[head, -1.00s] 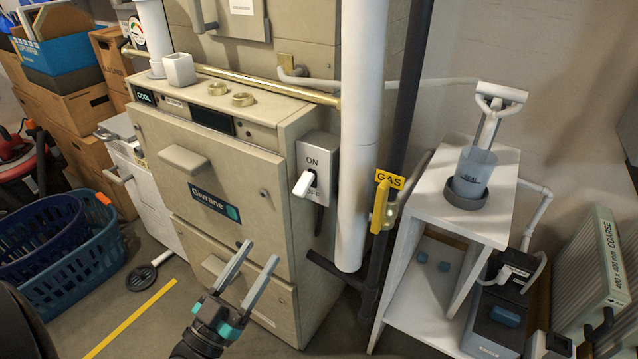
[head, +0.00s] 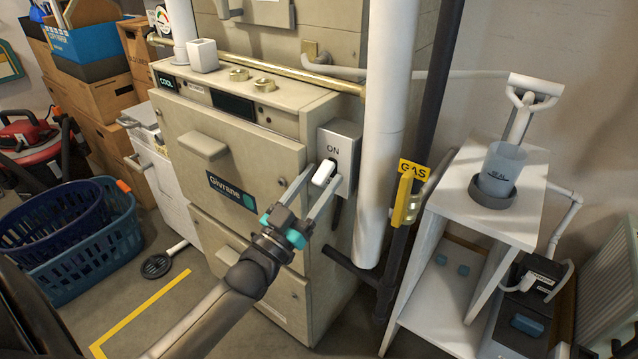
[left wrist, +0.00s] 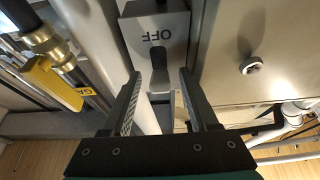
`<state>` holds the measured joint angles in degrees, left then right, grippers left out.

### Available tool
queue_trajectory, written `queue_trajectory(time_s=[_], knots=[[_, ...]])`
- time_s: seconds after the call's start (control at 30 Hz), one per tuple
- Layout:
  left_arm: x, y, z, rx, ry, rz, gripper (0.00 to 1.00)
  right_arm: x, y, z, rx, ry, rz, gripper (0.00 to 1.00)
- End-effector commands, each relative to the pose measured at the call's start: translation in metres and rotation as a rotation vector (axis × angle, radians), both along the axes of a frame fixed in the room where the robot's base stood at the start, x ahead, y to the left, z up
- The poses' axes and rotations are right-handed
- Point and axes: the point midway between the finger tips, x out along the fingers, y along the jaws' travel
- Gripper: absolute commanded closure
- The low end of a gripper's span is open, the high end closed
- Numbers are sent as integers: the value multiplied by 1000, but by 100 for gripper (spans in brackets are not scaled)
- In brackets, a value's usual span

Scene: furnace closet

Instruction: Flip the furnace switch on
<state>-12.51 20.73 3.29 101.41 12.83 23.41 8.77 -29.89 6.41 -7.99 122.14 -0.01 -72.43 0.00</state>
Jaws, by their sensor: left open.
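The furnace switch is a grey box (head: 343,135) on the right side of the furnace front, with ON printed near its top. Its white lever (head: 325,172) sticks out below the ON label. In the left wrist view the box (left wrist: 158,22) is upside down with OFF readable, and the lever (left wrist: 159,78) looks dark. My left gripper (head: 319,179) is open, its fingers pointing at the box, one on each side of the lever. It also shows so in the left wrist view (left wrist: 160,76); contact cannot be told. My right gripper is out of view.
The beige furnace (head: 250,160) stands behind my arm. A white vertical pipe (head: 385,130) and a yellow gas valve handle (head: 403,200) are close right of the switch. A white shelf stand (head: 450,215) is further right. Blue baskets (head: 85,240) sit on the floor at left.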

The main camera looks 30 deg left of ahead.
Motion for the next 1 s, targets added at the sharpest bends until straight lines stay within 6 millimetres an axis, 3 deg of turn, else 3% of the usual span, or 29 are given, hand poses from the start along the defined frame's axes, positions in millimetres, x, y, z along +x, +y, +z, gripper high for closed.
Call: queue_trajectory(time_s=[0.33, 0.83, 1.0], knots=[[3, 0, 1, 0, 0, 0, 41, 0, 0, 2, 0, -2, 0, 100], [2, 0, 1, 0, 0, 0, 97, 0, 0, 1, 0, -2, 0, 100], [2, 0, 1, 0, 0, 0, 100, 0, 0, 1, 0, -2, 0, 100]])
